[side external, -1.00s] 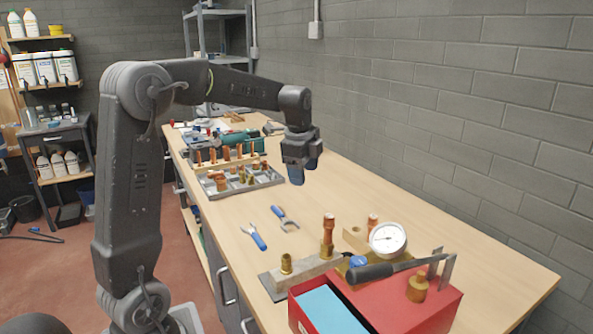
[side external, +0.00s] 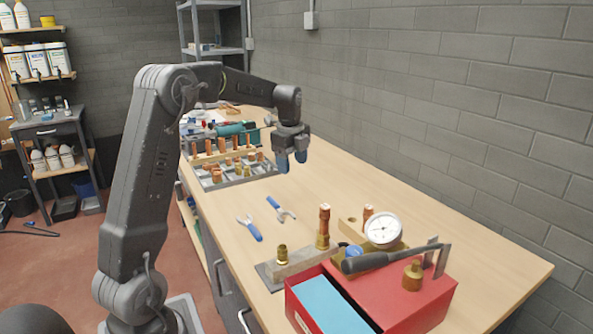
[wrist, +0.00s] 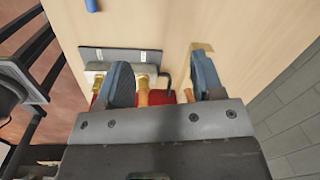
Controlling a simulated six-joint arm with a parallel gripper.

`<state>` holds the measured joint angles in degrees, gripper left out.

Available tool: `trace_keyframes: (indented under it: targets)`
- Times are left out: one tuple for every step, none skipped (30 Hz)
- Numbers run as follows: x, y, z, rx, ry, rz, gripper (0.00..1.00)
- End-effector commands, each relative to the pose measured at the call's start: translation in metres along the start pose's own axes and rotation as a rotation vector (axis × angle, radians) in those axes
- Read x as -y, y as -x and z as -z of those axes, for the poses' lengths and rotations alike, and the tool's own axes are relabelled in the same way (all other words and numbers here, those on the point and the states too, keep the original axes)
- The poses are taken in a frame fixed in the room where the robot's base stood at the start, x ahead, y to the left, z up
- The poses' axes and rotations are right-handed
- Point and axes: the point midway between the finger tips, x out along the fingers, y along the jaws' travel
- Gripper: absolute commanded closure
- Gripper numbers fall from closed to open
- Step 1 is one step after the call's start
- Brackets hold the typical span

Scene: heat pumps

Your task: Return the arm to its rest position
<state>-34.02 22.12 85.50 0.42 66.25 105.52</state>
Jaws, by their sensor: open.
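My gripper (side external: 292,162) hangs above the workbench (side external: 375,205), pointing down, with its two blue-tipped fingers apart and nothing between them. The fingers (wrist: 162,85) also show apart in the wrist view. My arm is bent, with the upper link rising from the base and the forearm reaching out over the bench. In the wrist view the fingers partly hide the fitting block and the red box behind them.
A tray of copper and brass fittings (side external: 240,178) lies left of the gripper. Two blue-handled tools (side external: 280,208) lie in front. A block with fittings (side external: 300,262), a gauge (side external: 383,230) and a red box (side external: 400,300) stand nearer. The bench's right side is clear.

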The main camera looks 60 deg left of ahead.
Motion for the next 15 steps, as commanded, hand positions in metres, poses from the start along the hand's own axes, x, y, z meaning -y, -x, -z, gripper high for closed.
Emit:
trace_keyframes:
  targets:
    - [0.000,0.000,0.000,0.000,0.000,0.000,0.39]
    - [0.000,0.000,0.000,0.000,0.000,0.000,0.39]
    - [0.000,0.001,0.001,0.000,0.002,0.001,0.39]
    - [-0.001,0.002,0.003,0.000,0.006,0.003,0.39]
    - [-0.003,0.004,0.005,0.000,0.013,0.006,0.39]
    - [-0.005,0.009,0.011,0.001,0.031,0.014,0.39]
    - [-0.009,0.013,0.017,0.001,0.050,0.020,0.39]
    - [-0.013,0.018,0.024,0.000,0.074,0.030,0.39]
    - [-0.020,0.026,0.036,-0.001,0.116,0.045,0.39]
    - [-0.027,0.033,0.046,-0.004,0.152,0.058,0.39]
    - [-0.036,0.040,0.057,-0.007,0.194,0.072,0.39]
    - [-0.049,0.049,0.071,-0.015,0.254,0.091,0.39]
    - [-0.059,0.055,0.083,-0.022,0.301,0.106,0.39]
    - [-0.070,0.061,0.093,-0.032,0.348,0.121,0.39]
    - [-0.085,0.068,0.106,-0.045,0.413,0.138,0.39]
